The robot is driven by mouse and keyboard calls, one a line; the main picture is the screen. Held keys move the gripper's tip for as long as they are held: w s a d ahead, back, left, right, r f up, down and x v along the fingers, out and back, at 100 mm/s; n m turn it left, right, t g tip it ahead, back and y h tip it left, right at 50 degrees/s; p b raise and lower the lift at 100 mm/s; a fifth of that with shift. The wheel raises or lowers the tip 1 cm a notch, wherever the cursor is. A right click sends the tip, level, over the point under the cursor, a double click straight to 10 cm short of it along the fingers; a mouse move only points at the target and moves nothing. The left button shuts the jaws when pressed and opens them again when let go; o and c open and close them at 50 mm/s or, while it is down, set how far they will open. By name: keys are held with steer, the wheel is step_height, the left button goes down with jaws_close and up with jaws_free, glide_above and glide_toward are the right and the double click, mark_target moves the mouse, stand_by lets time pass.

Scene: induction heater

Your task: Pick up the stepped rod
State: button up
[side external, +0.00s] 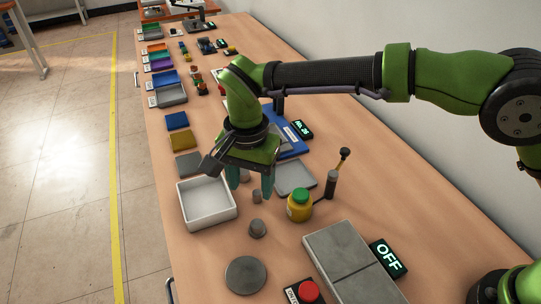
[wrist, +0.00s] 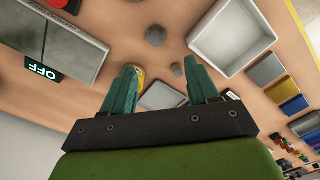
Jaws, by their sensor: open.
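Two small grey metal pieces stand on the wooden table. The larger (side external: 257,229) has a wide base and narrower top; it shows as a round grey shape in the wrist view (wrist: 156,36). The smaller, narrower piece (side external: 257,197) stands close to my gripper's fingertips and also shows in the wrist view (wrist: 176,69). I cannot tell for sure which is the stepped rod. My gripper (side external: 251,188) points down with its teal fingers apart and nothing between them. In the wrist view, the gripper (wrist: 161,66) has the smaller piece near its right fingertip.
A white open box (side external: 190,222) stands left of the gripper. A yellow bottle with green cap (side external: 299,208) and a dark upright tool (side external: 331,185) stand to the right. A grey disc (side external: 246,275), red button (side external: 309,291) and grey plate block (side external: 350,262) lie in front.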

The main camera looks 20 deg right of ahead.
glide_above(257, 223)
steer(key=f, duration=0.7)
steer(key=shift+w+a, duration=0.15)
steer(key=shift+a, duration=0.15)
steer(key=shift+s+d+f, duration=0.15)
steer(key=shift+f, duration=1.2)
steer(key=shift+s+d+f, duration=0.1)
steer(key=shift+f, duration=1.25)
steer(key=shift+c, duration=0.2)
jaws_close()
